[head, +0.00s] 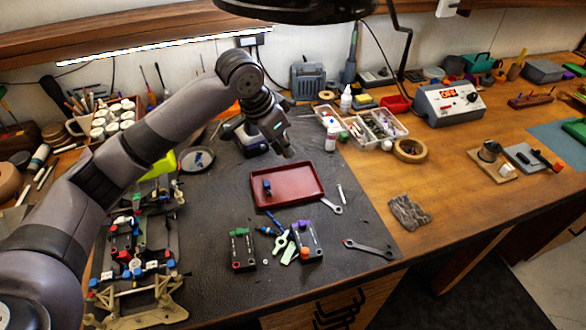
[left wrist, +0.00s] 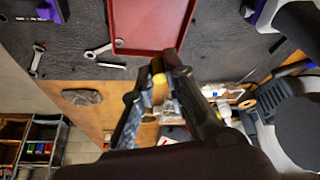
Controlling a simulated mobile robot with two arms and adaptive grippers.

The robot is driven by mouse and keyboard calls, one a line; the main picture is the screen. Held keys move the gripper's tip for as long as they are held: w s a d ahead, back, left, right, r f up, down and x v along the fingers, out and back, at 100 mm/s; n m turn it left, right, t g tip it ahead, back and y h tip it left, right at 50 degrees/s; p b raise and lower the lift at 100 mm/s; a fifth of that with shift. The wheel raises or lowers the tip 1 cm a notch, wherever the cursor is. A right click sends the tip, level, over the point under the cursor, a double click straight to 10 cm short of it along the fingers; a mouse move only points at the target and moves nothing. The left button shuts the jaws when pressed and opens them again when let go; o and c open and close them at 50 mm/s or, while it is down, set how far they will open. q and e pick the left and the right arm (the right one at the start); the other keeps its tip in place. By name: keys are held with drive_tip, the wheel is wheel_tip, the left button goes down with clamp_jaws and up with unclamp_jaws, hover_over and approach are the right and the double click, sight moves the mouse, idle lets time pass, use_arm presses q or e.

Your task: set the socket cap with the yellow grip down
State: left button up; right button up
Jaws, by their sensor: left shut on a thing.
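My left gripper (head: 286,152) hangs over the dark mat, just behind the back edge of the red tray (head: 312,199). In the left wrist view, its fingers (left wrist: 166,66) are closed around a small piece with a yellow grip, the socket cap (left wrist: 160,82). The fingers hide part of the cap, and I cannot make it out in the head view. The red tray (left wrist: 118,40) shows beyond the fingertips. A small blue piece (head: 267,186) is in the tray's left part. My right gripper is in neither view.
Wrenches (head: 370,249) and two small black racks (head: 243,249) lie in front of the tray. The car chassis (head: 135,250) is at the left. Clear parts bins (head: 378,127) and a white bottle (head: 331,138) stand behind right. The mat right of the tray is mostly bare.

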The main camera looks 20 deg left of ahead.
use_arm(q)
wheel_tip(320, 180, down, 3)
drive_tip(key=shift+r, duration=0.1)
drive_tip(key=f, duration=0.1)
drive_tip(key=f+p, duration=0.1)
drive_tip(key=f, duration=0.1)
drive_tip(key=shift+s+f, duration=0.25)
drive_tip(key=shift+s, duration=0.15)
wheel_tip(320, 180, down, 3)
drive_tip(key=shift+w+f, duration=0.1)
drive_tip(key=shift+f, duration=0.15)
drive_tip(key=o, duration=0.7)
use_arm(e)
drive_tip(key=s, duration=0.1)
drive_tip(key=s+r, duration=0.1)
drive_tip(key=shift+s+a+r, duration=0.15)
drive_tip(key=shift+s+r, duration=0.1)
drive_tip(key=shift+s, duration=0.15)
